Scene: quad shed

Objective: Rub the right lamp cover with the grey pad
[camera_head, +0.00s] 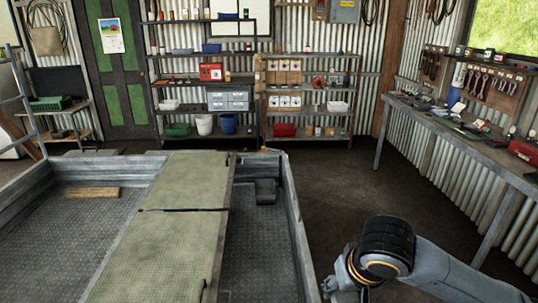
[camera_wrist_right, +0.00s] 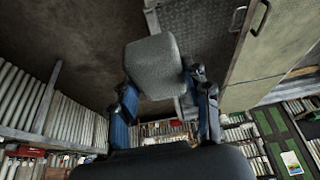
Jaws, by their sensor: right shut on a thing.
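In the right wrist view, my right gripper (camera_wrist_right: 167,95) is shut on a grey pad (camera_wrist_right: 153,62). The pad is a rounded, speckled block held between the two blue-and-black fingers. Its front face looks clear of anything, with dark floor and a metal trailer bed behind it. In the head view, my right arm comes in at the lower right and bends down beside the trailer's right wall; the pad cannot be made out there. I cannot make out the right lamp cover in either view. My left gripper is not in view.
The metal trailer (camera_head: 300,246) fills the lower left, with a greenish board (camera_head: 178,240) along it and a wooden block (camera_head: 93,193) inside. A workbench (camera_head: 462,147) with tools runs along the right wall. Loaded shelves (camera_head: 207,82) stand at the back. Floor (camera_head: 345,185) between is clear.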

